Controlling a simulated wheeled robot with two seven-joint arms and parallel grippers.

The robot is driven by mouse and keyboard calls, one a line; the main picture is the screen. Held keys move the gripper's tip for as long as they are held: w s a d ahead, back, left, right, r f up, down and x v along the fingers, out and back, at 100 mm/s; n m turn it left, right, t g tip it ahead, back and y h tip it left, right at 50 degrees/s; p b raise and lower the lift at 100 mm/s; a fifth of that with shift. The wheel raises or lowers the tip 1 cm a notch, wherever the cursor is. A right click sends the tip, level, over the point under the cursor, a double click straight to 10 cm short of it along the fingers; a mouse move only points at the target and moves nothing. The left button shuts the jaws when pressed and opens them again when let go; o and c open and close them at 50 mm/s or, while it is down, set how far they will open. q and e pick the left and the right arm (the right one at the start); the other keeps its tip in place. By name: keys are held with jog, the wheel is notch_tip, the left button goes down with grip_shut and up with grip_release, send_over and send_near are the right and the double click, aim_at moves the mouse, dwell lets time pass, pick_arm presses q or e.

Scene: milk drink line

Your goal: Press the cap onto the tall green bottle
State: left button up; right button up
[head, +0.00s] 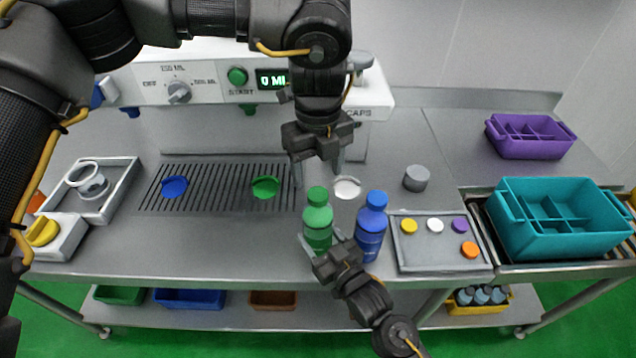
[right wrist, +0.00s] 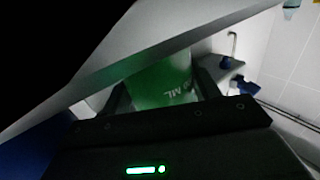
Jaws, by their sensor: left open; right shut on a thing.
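The tall green bottle (head: 318,222) stands upright on the grey bench with a green cap (head: 317,195) on its top. I cannot tell whether the cap is fully seated. My right gripper (head: 318,241) is shut around the bottle's lower body from the front. The bottle's green side with white lettering also shows between the fingers in the right wrist view (right wrist: 165,82). My left gripper (head: 318,172) is open and points down just above the cap, its fingers apart and holding nothing.
A blue bottle (head: 371,228) stands close on the right of the green one. A tray of coloured caps (head: 407,259) and a grey cylinder (head: 416,178) are further right. The dispenser (head: 215,88) stands behind. A teal crate (head: 520,243) is at the right.

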pick_arm(q)
notch_tip(320, 180, up, 7)
jog(key=shift+f, duration=0.15)
pick_arm(e)
jog(key=o, duration=1.5)
jog(key=b+v, duration=0.2)
jog(key=v, duration=0.7)
jog(key=shift+s+f, duration=0.15)
jog(key=shift+f, duration=0.05)
pick_arm(q)
jog(key=shift+f, duration=1.25)
pick_arm(e)
jog(key=shift+v, duration=0.8)
